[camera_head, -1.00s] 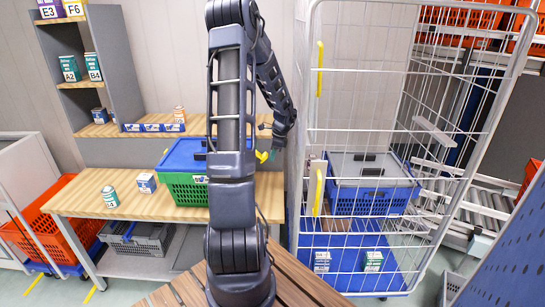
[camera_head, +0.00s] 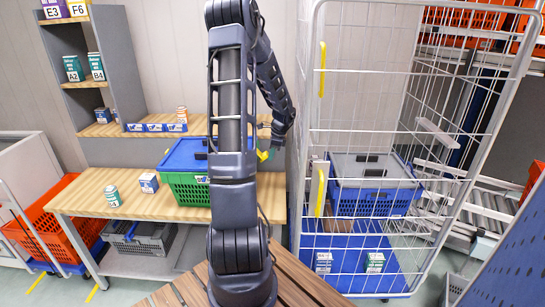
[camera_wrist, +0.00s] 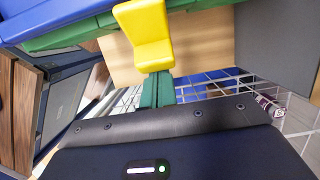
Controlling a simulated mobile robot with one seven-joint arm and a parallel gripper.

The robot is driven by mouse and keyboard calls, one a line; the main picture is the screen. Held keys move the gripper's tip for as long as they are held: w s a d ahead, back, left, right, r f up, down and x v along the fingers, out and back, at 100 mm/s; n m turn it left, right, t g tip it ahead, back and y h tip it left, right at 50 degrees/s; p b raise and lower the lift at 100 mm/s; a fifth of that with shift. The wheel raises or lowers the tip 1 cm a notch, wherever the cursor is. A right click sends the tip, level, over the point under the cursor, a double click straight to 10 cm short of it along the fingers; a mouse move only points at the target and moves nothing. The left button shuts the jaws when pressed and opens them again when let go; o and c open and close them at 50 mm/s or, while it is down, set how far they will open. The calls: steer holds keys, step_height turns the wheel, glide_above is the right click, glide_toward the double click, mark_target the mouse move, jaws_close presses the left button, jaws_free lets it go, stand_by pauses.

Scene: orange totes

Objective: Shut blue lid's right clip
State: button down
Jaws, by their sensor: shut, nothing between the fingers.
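A green crate (camera_head: 187,190) with a blue lid (camera_head: 183,155) stands on the wooden bench, partly hidden behind my arm. The lid's yellow right clip (camera_head: 263,155) sticks out from the crate's right side. In the wrist view the clip (camera_wrist: 146,32) juts out from the blue and green edge of the lid and crate (camera_wrist: 60,35). My gripper (camera_wrist: 158,80) is shut and empty, its green fingers right at the clip's lower end. I cannot tell whether they touch it. In the head view the fingers are mostly hidden by the arm.
A wire roll cage (camera_head: 322,120) stands close to the right of the bench, with a blue crate (camera_head: 370,200) inside. The bench front is clear.

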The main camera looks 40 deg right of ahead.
mark_target(268, 154)
steer(key=v, duration=0.6)
steer(key=c, duration=2.1)
jaws_free()
steer(key=shift+s+d+r, duration=0.1)
steer(key=shift+r, duration=0.2)
steer(key=o, duration=0.3)
steer(key=shift+r, duration=0.2)
steer(key=o, duration=0.8)
steer(key=shift+f, duration=0.35)
steer(key=shift+c, duration=0.2)
steer(key=shift+o, duration=0.6)
steer(key=shift+f+g, duration=0.3)
steer(key=w+a+g+h, duration=0.1)
steer(key=g, duration=0.1)
steer(key=w+a+g+h, duration=0.1)
steer(key=w+g, duration=0.1)
steer(key=shift+a+h, duration=0.4)
steer(key=w+a+r+h, duration=0.3)
steer(key=a+r, duration=0.1)
steer(key=r, duration=0.3)
steer(key=shift+g, duration=0.4)
steer(key=x, duration=1)
steer(key=shift+d+f, duration=0.2)
